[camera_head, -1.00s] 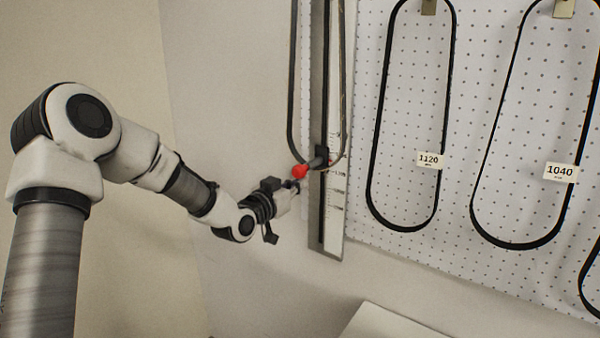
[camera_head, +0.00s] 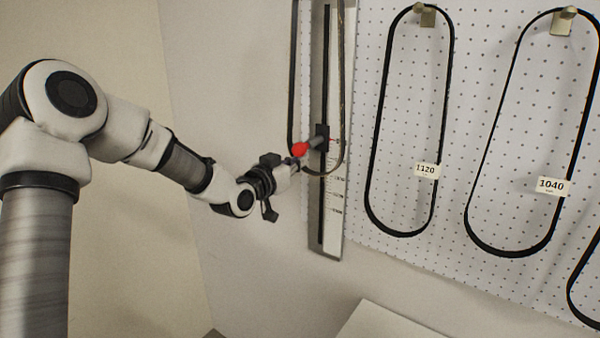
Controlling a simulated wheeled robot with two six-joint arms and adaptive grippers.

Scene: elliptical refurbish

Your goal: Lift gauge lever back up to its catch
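The gauge lever is a dark sliding block (camera_head: 321,138) with a grey arm and a red knob (camera_head: 300,149) sticking out left. It sits on the dark vertical slot of the metal gauge rail (camera_head: 330,225), a little above the bottom of the black belt loop (camera_head: 343,110) hanging there. My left gripper (camera_head: 296,165) is just below the red knob, close to or touching it. Its fingertips are small and partly hidden, so I cannot tell their opening. The catch is not clearly seen, and the rail's top is out of frame. My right gripper is not in view.
A white pegboard (camera_head: 395,255) fills the right, with belts labelled 1120 (camera_head: 426,171) and 1040 (camera_head: 552,186) on hooks. A pale surface edge (camera_head: 385,322) is at the bottom. The wall left of the rail is bare.

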